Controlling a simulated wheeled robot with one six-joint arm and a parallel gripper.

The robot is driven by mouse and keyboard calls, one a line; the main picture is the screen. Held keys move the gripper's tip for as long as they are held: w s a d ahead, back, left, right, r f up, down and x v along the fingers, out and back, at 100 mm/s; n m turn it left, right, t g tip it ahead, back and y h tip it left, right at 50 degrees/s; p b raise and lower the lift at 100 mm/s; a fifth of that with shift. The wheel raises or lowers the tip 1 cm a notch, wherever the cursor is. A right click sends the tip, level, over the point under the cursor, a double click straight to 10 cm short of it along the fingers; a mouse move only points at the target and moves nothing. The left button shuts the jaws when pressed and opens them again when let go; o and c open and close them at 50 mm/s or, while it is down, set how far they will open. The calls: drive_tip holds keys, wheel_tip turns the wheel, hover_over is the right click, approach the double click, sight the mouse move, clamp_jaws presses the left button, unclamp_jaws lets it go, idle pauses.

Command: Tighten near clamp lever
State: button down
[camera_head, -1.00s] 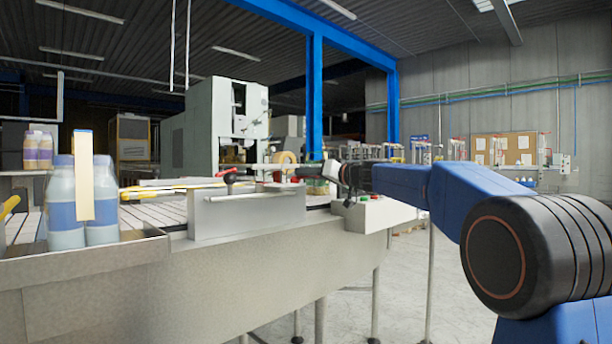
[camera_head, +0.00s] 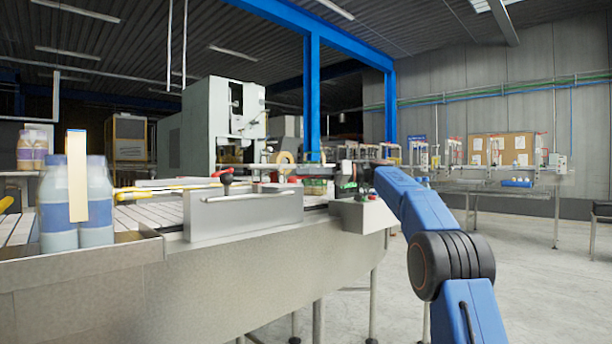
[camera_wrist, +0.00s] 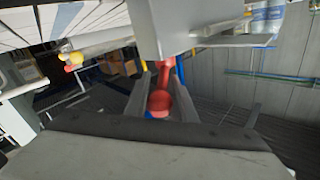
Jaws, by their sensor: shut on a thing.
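In the wrist view, a red lever with a rounded end (camera_wrist: 160,103) sits between the two grey fingers of my gripper (camera_wrist: 159,98). The fingers are shut on it. The lever joins the underside, as pictured, of a pale grey block (camera_wrist: 170,25). In the head view, a small red handle (camera_head: 294,179) shows at the right end of the grey side plate (camera_head: 240,213), and another red handle with a black knob (camera_head: 226,175) stands at its middle. My gripper is too small and overlapped there to make out clearly.
A control box with buttons (camera_head: 362,212) sits by my arm. A yellow rod with a red tip (camera_wrist: 72,58) shows in the wrist view.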

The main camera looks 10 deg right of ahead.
drive_tip(key=shift+w+n+g, duration=0.25)
drive_tip(key=shift+n+g, duration=0.25)
drive_tip(key=shift+g, duration=0.6)
drive_tip(key=c, duration=1.5)
unclamp_jaws()
drive_tip(key=shift+w, duration=0.1)
drive_tip(key=d, duration=0.5)
drive_tip(key=s+d, duration=0.1)
drive_tip(key=d, duration=1.1)
drive_tip(key=shift+s+d, duration=0.15)
drive_tip(key=shift+s, duration=0.05)
